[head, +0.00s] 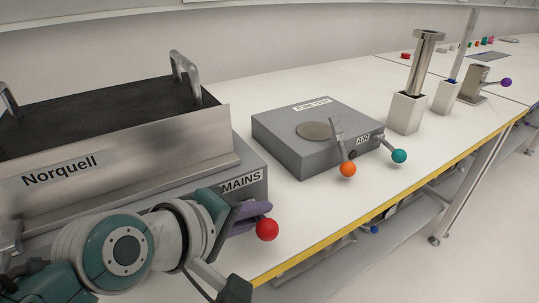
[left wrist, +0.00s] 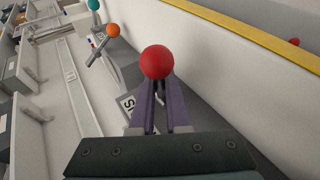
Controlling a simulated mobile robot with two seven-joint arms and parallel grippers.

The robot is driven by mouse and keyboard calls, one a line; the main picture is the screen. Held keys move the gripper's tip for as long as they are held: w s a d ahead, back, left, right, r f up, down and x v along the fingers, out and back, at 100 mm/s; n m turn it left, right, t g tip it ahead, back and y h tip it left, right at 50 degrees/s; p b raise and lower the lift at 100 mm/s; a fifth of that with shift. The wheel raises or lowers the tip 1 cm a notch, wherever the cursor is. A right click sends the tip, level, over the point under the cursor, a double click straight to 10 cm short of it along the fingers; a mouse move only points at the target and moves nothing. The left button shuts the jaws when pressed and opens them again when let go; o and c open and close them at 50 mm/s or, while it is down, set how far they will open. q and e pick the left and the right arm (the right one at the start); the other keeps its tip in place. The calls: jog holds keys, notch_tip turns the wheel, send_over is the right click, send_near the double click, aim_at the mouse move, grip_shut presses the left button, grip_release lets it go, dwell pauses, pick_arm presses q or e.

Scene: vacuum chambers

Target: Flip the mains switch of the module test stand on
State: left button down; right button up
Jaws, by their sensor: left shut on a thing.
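The module test stand (head: 150,165) is a grey metal box with a black top, handles and a "Norquell" plate, at the left of the head view. Its MAINS label (head: 241,181) is on the front face, partly hidden by my gripper. The mains switch's red ball knob (head: 267,229) sits at the tips of my left gripper (head: 250,217). In the left wrist view the red knob (left wrist: 157,62) is at the ends of the purple fingers (left wrist: 160,103), which are shut on the switch lever; the lever itself is mostly hidden. My right gripper is not in view.
A grey box labelled AIR (head: 300,150) stands to the right, with an orange-knobbed lever (head: 348,169) and a teal-knobbed lever (head: 399,156) at its front. Metal posts (head: 407,110) stand farther back. The bench (head: 300,215) has a yellow front edge and clear space before the AIR box.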

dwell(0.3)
pick_arm(q)
jog(key=c, duration=1.2)
grip_release()
jog(key=shift+s+a+r+p, duration=0.2)
jog(key=shift+s+r+p, duration=0.1)
jog(key=shift+r+p, duration=0.1)
jog(key=p+v, duration=0.3)
jog(key=v, duration=0.6)
jog(key=shift+f, duration=0.15)
